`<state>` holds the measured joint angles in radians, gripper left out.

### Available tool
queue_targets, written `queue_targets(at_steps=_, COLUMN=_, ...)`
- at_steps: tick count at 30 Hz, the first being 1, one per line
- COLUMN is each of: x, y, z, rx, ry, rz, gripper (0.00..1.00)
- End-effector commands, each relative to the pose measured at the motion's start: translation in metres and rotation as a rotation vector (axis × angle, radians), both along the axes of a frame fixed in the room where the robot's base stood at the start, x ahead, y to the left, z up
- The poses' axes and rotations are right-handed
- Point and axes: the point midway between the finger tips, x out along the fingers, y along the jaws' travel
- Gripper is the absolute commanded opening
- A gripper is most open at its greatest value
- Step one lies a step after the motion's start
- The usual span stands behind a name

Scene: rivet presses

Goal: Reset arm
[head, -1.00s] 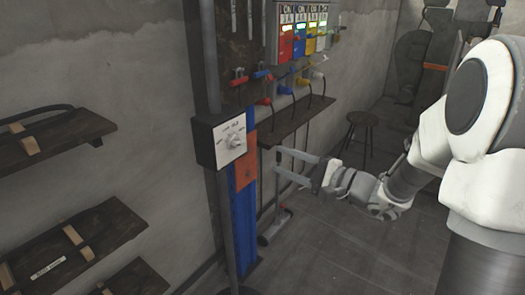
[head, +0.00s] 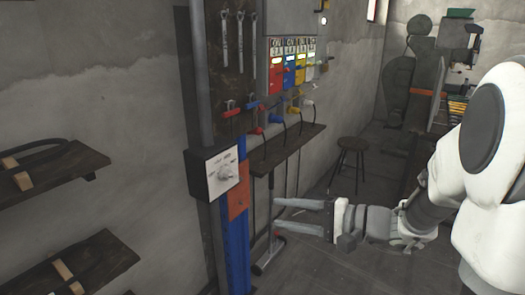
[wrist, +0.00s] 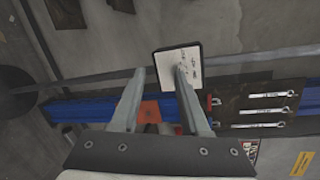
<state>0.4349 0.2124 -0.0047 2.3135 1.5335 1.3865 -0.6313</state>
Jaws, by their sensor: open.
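My gripper (head: 276,219) is open and empty in the head view. Its two grey fingers point left, toward the blue post (head: 236,245) with the orange plate (head: 238,204). It is held in the air below the dark shelf and to the right of the post. In the wrist view my gripper (wrist: 157,75) shows two parted fingers with nothing between them. A control box with a dial (head: 214,173) is on the grey pole, up and left of the fingers; the box (wrist: 180,62) also shows near the fingertips in the wrist view.
A dark shelf (head: 285,150) with coloured plugs and cables runs along the wall. Coloured switches (head: 292,70) and hanging wrenches (head: 240,45) are above it. A stool (head: 348,158) stands behind my arm. Wooden shelves (head: 55,172) are at the left.

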Motion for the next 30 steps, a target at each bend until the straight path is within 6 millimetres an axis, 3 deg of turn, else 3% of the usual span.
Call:
queue_targets(at_steps=1, x=-0.015, y=0.011, z=0.007, rx=-0.080, ry=0.007, rz=0.060, gripper=0.46)
queue_targets(at_steps=6, x=-0.069, y=0.029, z=0.000, rx=-0.379, ry=0.038, rz=0.238, gripper=0.46)
queue_targets(at_steps=15, x=-0.147, y=0.017, z=-0.017, rx=-0.889, ry=0.004, rz=0.413, gripper=0.46)
queue_targets(at_steps=21, x=-0.173, y=-0.012, z=-0.017, rx=-1.209, ry=-0.082, rz=0.417, gripper=0.46)
queue_targets(at_steps=30, x=-0.186, y=-0.052, z=0.007, rx=-1.572, ry=-0.261, rz=0.309, gripper=0.46)
